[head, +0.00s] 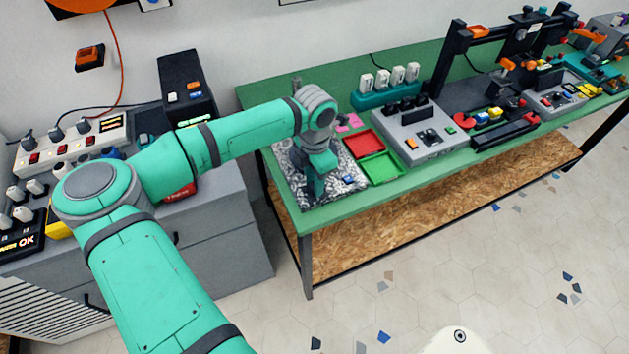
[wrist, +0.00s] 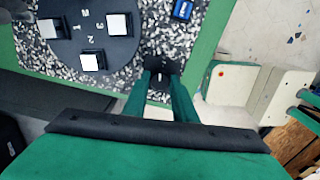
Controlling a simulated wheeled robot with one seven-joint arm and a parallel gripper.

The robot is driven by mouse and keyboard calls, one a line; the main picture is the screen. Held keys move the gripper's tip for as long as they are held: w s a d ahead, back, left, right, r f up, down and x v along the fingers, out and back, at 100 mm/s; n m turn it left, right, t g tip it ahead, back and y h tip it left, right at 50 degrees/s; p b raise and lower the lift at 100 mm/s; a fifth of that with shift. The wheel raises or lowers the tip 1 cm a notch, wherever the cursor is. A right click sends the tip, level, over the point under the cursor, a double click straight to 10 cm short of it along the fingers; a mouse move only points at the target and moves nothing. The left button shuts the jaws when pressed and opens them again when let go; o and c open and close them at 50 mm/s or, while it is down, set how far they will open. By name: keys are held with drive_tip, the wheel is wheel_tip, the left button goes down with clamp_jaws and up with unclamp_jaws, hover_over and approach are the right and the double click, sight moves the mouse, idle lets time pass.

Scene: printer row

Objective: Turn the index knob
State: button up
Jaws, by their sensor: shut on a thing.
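My gripper (head: 316,188) points down over the near-left end of the green bench, at the speckled board. In the wrist view my gripper (wrist: 162,82) has its two green fingers closed on either side of a small black knob (wrist: 163,65) with a pale mark. I take this for the index knob; the fingers hide part of it. Beside it on the speckled board (wrist: 125,88) lies a round dark disc (wrist: 66,37) with white square blocks and pale characters. The knob is hidden behind my gripper in the head view.
A blue piece (wrist: 183,9) sits on the board near the knob; it also shows in the head view (head: 348,180). Red (head: 363,144) and green (head: 381,167) trays lie right of the board. A grey control box (head: 415,132) stands beyond them.

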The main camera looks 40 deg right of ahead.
drive_tip(key=shift+m, duration=1.5)
drive_tip(key=o, duration=1)
drive_tip(key=shift+o, duration=0.2)
wheel_tip(320, 180, up, 11)
drive_tip(key=shift+f, duration=0.1)
